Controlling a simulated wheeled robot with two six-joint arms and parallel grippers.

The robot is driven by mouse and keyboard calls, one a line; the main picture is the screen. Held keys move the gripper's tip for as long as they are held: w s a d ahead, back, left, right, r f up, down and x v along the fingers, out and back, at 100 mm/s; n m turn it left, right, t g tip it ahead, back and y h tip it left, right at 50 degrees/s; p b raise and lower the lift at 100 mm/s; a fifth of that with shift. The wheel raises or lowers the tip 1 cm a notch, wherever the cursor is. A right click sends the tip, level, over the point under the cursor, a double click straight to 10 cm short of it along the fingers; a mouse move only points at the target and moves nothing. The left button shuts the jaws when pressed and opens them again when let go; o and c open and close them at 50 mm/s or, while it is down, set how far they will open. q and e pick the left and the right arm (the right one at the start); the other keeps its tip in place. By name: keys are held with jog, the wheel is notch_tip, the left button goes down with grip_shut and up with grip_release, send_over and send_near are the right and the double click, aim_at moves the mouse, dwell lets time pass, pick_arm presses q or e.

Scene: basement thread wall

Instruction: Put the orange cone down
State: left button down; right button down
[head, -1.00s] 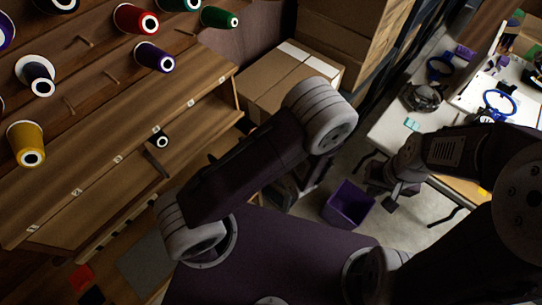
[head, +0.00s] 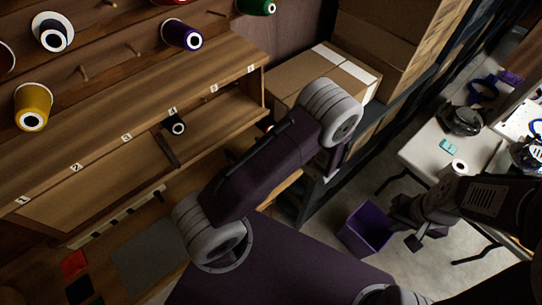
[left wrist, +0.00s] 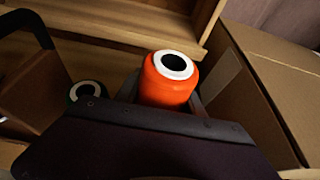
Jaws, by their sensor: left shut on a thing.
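The orange cone (left wrist: 168,82) stands out in the left wrist view, its white ring and dark hole facing the camera. My left gripper (left wrist: 166,100) is shut on it; parts of the dark fingers show at its sides. Whether its base touches a surface is hidden. In the head view my left arm hides most of that gripper and the cone. My right gripper (head: 415,232) hangs at the right near the purple bin, small and dark; its jaws are not clear.
A wooden thread wall with numbered slots (head: 125,137) fills the left. Cardboard boxes (head: 325,75) are behind my left arm. A purple bin (head: 366,230) stands on the floor.

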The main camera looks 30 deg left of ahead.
pick_arm(q)
notch_tip(320, 180, down, 3)
jog(key=shift+w+r, duration=0.15)
notch_tip(320, 180, down, 4)
jog(key=shift+r, duration=0.15)
jog(key=shift+f, duration=0.25)
jog(key=c, duration=0.7)
grip_release()
jog(key=shift+r, duration=0.35)
jog(key=b+v, duration=0.1)
jog(key=v, duration=1.1)
jog(key=shift+f, duration=0.2)
